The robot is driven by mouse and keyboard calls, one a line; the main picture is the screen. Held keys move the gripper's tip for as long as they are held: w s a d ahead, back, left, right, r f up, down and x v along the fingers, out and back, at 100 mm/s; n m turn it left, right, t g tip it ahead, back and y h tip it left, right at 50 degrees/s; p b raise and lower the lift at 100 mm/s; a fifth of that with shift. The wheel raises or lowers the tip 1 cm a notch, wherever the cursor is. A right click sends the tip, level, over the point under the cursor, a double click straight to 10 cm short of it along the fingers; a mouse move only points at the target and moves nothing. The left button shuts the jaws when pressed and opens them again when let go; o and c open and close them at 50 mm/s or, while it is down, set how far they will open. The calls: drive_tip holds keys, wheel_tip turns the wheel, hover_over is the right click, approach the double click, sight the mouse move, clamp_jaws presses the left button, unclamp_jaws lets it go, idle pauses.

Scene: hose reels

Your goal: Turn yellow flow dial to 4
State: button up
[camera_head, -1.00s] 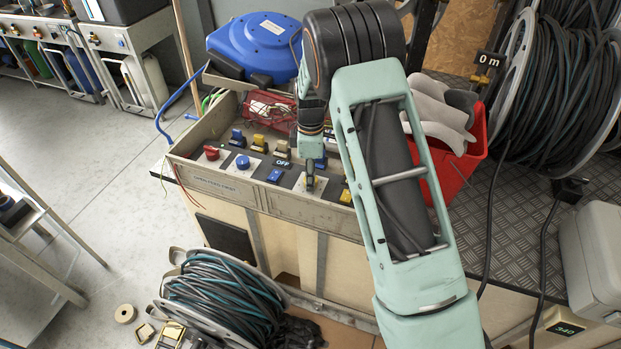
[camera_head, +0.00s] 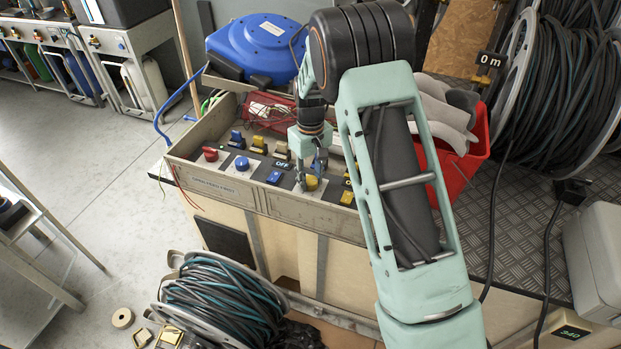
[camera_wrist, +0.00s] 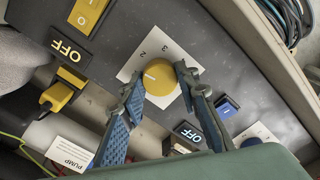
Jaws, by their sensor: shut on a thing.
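The yellow flow dial (camera_wrist: 160,80) is a round knob on a white scale plate (camera_wrist: 178,55) in the wrist view. A white mark shows on the dial's face, and the digits 2 and 3 show on the plate; other digits are hidden or unclear. My gripper (camera_wrist: 157,85) has one blue-padded finger on each side of the dial and is shut on it. My arm covers part of the panel's right side.
A blue dial (camera_head: 242,163), a red knob (camera_head: 210,153) and a blue switch (camera_head: 274,178) stand left on the panel. An OFF display (camera_wrist: 188,133) and a blue switch (camera_wrist: 228,106) lie near the fingers. A red bin (camera_head: 462,165) stands right of my arm.

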sight(311, 180)
drive_tip(key=m, duration=0.5)
drive_tip(key=shift+m, duration=0.3)
drive_tip(key=m, duration=0.6)
drive_tip(key=m+p, duration=0.1)
drive_tip(key=m, duration=0.5)
drive_tip(key=shift+m, duration=0.3)
drive_tip(key=m+p, duration=0.1)
drive_tip(key=m, duration=0.4)
drive_tip(key=shift+m+p, duration=0.3)
drive_tip(key=shift+p, duration=0.05)
drive_tip(key=o, duration=1.2)
drive_tip(key=shift+c, duration=0.2)
wheel_tip(311, 180, up, 12)
